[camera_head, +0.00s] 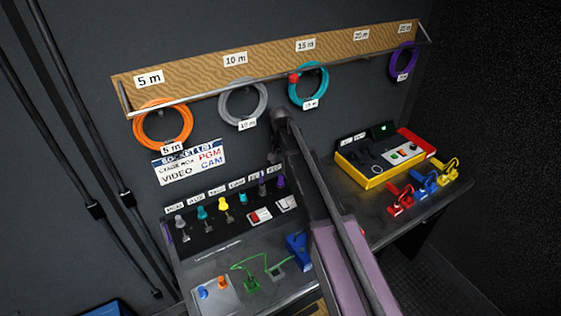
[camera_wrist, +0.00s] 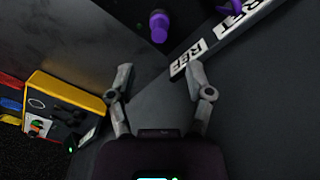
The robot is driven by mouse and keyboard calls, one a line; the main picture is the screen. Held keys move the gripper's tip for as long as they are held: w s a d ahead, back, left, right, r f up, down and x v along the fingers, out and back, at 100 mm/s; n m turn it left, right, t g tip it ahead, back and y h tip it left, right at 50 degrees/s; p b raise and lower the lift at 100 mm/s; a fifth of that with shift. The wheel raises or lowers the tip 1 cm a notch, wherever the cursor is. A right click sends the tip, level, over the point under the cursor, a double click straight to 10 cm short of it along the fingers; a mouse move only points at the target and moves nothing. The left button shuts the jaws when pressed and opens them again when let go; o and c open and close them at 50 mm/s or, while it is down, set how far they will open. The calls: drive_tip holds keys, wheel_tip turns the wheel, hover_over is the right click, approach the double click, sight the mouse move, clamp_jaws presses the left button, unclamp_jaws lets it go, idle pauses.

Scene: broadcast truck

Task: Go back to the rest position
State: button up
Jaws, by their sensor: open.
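My gripper (camera_wrist: 159,74) is open in the wrist view, with its two grey fingers well apart and nothing held between them. A dark desk and wall surface shows behind the fingers. In the head view my arm reaches from the lower right up over the desk (camera_head: 228,252), ending in front of the wall just below the cable rail. The fingers cannot be made out clearly there.
Coiled cables, orange (camera_head: 162,144), grey (camera_head: 221,103), teal (camera_head: 299,101) and purple (camera_head: 392,63), hang from a wooden rail (camera_head: 190,84). A yellow-edged box (camera_head: 375,182) and coloured clamps (camera_head: 400,211) stand right of my arm. A plug panel (camera_head: 190,245) lies left.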

idle(0.3)
drive_tip(key=s+d+n, duration=0.2)
drive_tip(key=s+d, duration=2.1)
drive_tip(key=s, duration=0.3)
drive_tip(key=shift+d, duration=0.3)
drive_tip(key=shift+w, duration=0.1)
drive_tip(key=shift+c, duration=0.7)
drive_tip(key=shift+a, duration=0.1)
